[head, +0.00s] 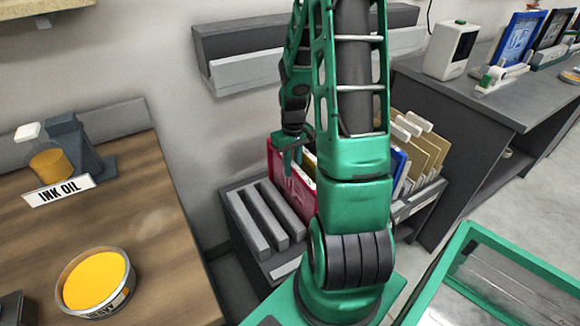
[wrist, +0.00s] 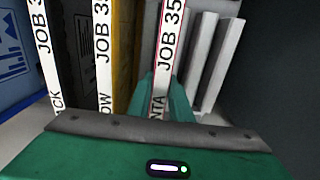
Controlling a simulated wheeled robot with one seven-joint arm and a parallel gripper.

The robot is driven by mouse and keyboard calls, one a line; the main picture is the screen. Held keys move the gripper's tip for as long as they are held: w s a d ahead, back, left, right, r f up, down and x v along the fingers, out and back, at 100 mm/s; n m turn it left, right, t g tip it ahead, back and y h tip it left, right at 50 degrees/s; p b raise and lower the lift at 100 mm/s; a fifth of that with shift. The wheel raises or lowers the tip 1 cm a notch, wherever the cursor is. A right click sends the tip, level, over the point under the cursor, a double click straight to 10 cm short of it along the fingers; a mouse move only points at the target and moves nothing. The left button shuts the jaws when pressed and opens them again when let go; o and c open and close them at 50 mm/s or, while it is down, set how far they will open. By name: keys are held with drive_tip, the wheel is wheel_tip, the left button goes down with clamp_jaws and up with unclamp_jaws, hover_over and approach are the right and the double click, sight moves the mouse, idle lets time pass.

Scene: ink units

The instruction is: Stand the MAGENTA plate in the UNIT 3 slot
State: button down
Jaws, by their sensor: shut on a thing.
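The magenta plate (head: 296,192) stands upright in a grey rack (head: 259,222), partly hidden by my arm. In the wrist view its white edge label (wrist: 168,50) reads JOB 35 and ends in NTA. My gripper (head: 291,150) is at the top of this plate in the head view. In the wrist view the green fingers (wrist: 165,98) are shut on the magenta plate's labelled edge. No UNIT 3 marking is readable in either view.
Black and yellow plates stand left of the magenta one in the wrist view, and a blue plate (head: 399,165) stands nearby. Empty grey slots lie left in the head view. A counter (head: 465,92) at right bears a white device (head: 451,50) and a blue-framed plate (head: 520,38).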

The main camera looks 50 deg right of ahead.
drive_tip(key=shift+s+f, duration=0.1)
drive_tip(key=shift+f, duration=0.05)
drive_tip(key=c, duration=1.5)
unclamp_jaws()
wheel_tip(320, 180, up, 11)
drive_tip(key=shift+f, duration=0.15)
wheel_tip(320, 180, up, 5)
